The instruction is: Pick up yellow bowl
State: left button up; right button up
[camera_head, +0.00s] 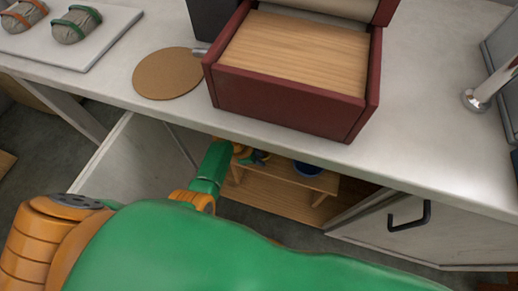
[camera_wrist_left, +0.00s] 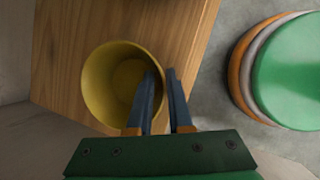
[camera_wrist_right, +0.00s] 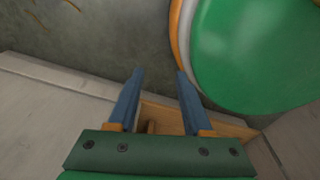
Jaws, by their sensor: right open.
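The yellow bowl (camera_wrist_left: 97,84) shows in the left wrist view, its open mouth towards the camera, over a wooden shelf. My left gripper (camera_wrist_left: 161,72) is closed across the bowl's right wall, one finger inside the mouth and one outside.
A blue bowl (camera_head: 307,169) stands on the small wooden shelf (camera_head: 325,182) inside the cabinet. The counter (camera_head: 430,110) lies above, with a dark red box (camera_head: 285,105) on it. A cabinet door with a black handle (camera_head: 409,217) is at right.

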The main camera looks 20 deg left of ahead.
pick_arm(q)
grip_shut()
pick_arm(e)
jog(key=shift+a, duration=0.2)
jog(key=shift+a, duration=0.1)
